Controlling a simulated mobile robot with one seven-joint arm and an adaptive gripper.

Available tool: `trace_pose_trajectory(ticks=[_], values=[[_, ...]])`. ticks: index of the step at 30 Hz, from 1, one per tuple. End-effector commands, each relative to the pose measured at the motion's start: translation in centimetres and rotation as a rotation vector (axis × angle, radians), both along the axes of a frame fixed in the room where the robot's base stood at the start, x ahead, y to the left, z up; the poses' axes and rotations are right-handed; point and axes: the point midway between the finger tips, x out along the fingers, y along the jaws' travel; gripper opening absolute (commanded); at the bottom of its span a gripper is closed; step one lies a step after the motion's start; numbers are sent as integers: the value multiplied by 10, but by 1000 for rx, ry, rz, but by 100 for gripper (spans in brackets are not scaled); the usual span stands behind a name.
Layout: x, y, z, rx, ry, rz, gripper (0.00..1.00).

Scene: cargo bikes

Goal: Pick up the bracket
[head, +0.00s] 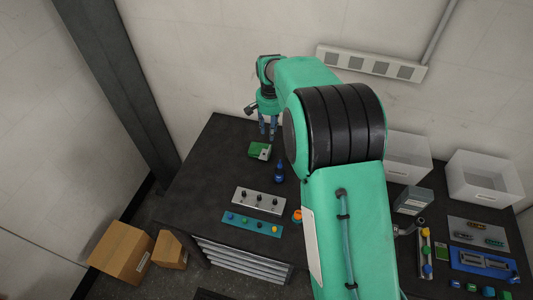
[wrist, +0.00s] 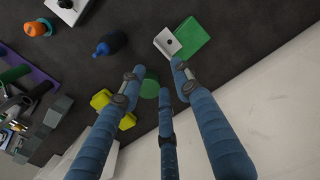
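The bracket looks to be the small silver-grey piece with a dark hole (wrist: 166,42), lying on the dark table against a green block (wrist: 191,38). In the head view the green block (head: 258,148) sits near the back of the table, with a pale part at its side. My gripper (head: 267,136) hangs over the table just behind the block, pointing down. In the wrist view its blue fingers (wrist: 156,72) are spread apart with nothing held between them. The right fingertip appears close to the bracket's lower edge; I cannot tell the height gap.
A dark blue bottle (head: 279,172) stands in front of the green block. A green round thing (wrist: 150,83) and a yellow piece (wrist: 102,100) show beside the fingers. A knobbed plate (head: 259,201) lies nearer the front. The wall is close behind; the table's left part is clear.

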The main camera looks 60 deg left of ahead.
Motion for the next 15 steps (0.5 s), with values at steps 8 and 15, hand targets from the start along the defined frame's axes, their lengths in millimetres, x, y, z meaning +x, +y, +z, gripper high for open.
trace_pose_trajectory(ticks=[8, 15], values=[[-3, 2, -2, -1, 0, 2, 32], [-3, 2, -6, -2, 1, 2, 32]])
